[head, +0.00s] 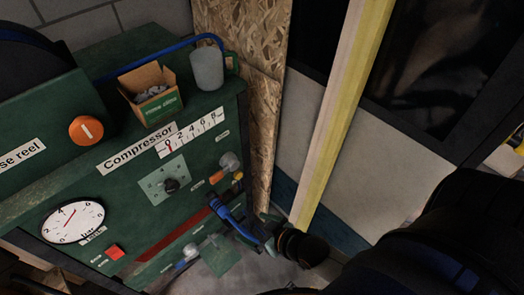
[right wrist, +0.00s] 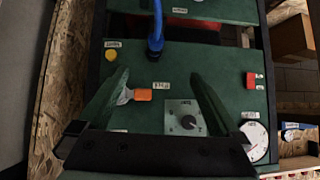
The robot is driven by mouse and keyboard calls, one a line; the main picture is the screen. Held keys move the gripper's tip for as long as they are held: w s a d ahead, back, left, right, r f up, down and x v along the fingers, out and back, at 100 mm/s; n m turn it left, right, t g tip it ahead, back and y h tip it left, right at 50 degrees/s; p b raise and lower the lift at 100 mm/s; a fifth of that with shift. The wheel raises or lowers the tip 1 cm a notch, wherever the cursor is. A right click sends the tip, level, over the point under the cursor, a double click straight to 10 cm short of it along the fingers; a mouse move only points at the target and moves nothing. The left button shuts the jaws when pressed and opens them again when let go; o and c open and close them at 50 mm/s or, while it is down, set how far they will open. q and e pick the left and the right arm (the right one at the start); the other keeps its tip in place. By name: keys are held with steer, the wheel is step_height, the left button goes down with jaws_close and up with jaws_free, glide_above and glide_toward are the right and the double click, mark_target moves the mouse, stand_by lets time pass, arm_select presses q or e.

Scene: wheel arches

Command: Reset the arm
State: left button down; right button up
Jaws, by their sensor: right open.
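My right arm (head: 440,235) reaches in from the right side of the head view. Its gripper (head: 256,228) is beside the right part of the green compressor panel (head: 120,215). In the right wrist view, the right gripper (right wrist: 160,82) has its two fingers spread wide and nothing between them is held. The panel lies beyond the fingers, with an orange-handled metal valve (right wrist: 142,95) and a black rotary knob (right wrist: 188,122) showing between them. I cannot tell the exact gap between fingertips and panel. My left gripper is in neither view.
An open cardboard box (head: 150,92) and a grey cup (head: 207,67) stand on top of the compressor cabinet. A blue hose (right wrist: 156,35) comes from the panel. A chipboard sheet (head: 240,60) and a yellowish upright beam (head: 345,100) stand right of the cabinet, close to my arm.

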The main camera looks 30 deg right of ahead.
steer(key=s+f, duration=0.1)
steer(key=s, duration=0.2)
steer(key=s+a+f, duration=0.1)
steer(key=s, duration=0.1)
steer(key=shift+f, duration=0.35)
stand_by(0.7)
